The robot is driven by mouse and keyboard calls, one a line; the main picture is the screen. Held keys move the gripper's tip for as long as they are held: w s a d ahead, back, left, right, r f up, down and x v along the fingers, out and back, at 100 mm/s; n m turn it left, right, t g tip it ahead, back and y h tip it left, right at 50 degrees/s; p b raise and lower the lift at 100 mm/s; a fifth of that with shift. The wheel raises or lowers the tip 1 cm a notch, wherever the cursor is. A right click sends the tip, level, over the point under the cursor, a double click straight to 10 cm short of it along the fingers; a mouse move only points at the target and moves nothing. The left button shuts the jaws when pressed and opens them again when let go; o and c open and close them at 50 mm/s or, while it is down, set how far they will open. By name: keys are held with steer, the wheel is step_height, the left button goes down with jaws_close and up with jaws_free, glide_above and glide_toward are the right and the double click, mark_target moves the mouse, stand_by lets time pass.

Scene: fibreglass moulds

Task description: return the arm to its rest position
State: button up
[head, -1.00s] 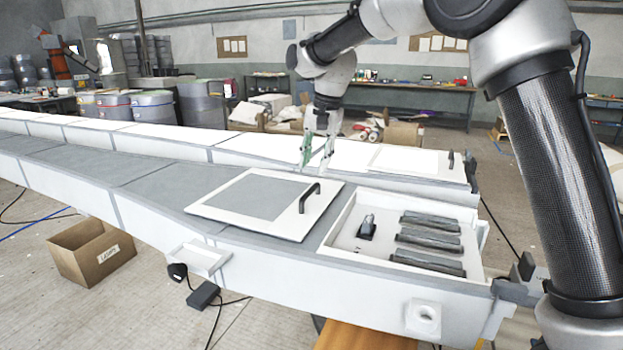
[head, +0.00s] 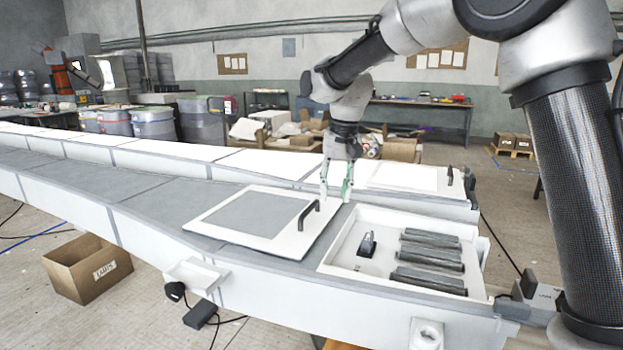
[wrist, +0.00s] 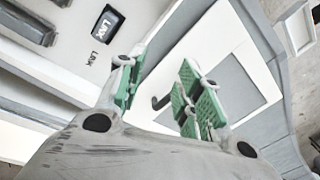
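My gripper (head: 337,190) hangs above the mould in the head view, near the handle end of the white framed panel. In the wrist view my gripper (wrist: 160,100) shows its green finger pads spread apart with nothing between them. The white panel with a grey centre (head: 219,235) lies on the mould, its dark handle (head: 308,214) standing up at the right. The handle also shows in the wrist view (wrist: 161,102), beyond the fingers. My arm reaches in from the upper right.
A white tray (head: 335,262) right of the panel holds several dark grey bars (head: 430,256) and a small black device (head: 366,243). A long white mould (head: 190,152) runs behind. A cardboard box (head: 85,270) stands on the floor at left. Air above the mould is free.

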steer(key=s+d+r+t, duration=0.1)
steer(key=s+d+t, duration=0.1)
steer(key=s+d, duration=1.3)
steer(key=s+d+r+t+h, duration=0.1)
steer(key=s+d+r+t, duration=0.1)
steer(key=s+d, duration=1.3)
steer(key=shift+d, duration=0.25)
